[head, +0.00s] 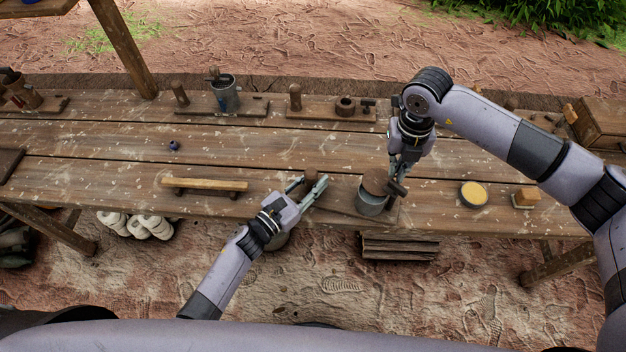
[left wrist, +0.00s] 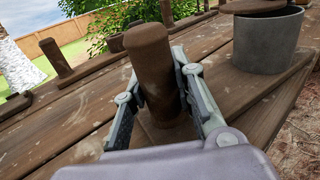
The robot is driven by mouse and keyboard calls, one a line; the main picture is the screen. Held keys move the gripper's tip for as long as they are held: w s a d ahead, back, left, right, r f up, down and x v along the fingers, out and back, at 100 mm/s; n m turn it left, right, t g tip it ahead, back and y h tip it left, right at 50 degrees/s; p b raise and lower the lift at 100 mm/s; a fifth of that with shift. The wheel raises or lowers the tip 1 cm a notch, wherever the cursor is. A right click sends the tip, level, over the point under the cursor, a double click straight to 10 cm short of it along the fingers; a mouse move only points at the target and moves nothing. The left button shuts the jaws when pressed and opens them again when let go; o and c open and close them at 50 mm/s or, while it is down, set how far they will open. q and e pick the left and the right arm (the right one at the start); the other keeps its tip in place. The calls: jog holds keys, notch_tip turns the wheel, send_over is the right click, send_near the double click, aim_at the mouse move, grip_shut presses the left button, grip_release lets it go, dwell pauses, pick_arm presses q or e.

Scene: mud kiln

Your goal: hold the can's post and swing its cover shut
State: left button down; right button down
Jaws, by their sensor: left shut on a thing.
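The grey metal can (head: 371,207) stands on a wooden base board near the table's front edge; it also shows in the left wrist view (left wrist: 265,45). Its brown round cover (head: 376,180) lies over most of the mouth, and some grey rim shows beside it. The brown wooden post (head: 311,175) stands upright on the same board, left of the can. My left gripper (head: 315,188) is shut around the post, with one finger on each side in the left wrist view (left wrist: 160,95). My right gripper (head: 396,172) points down at the cover's right side, by a dark handle-like piece; its finger gap is unclear.
A wooden bar (head: 205,184) lies left of my left gripper. A round yellow-filled dish (head: 473,194) and a small block (head: 526,197) sit to the right. Another can (head: 225,95) and post sets line the table's back. The table's middle is mostly clear.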

pick_arm(q)
jog(key=shift+d, duration=0.1)
pick_arm(e)
jog(key=shift+a, duration=0.15)
jog(key=shift+w, duration=0.3)
jog(key=shift+r, duration=0.1)
notch_tip(320, 180, up, 6)
jog(key=shift+f, duration=0.1)
notch_tip(320, 180, down, 6)
jog(key=d, duration=0.2)
dwell(1.0)
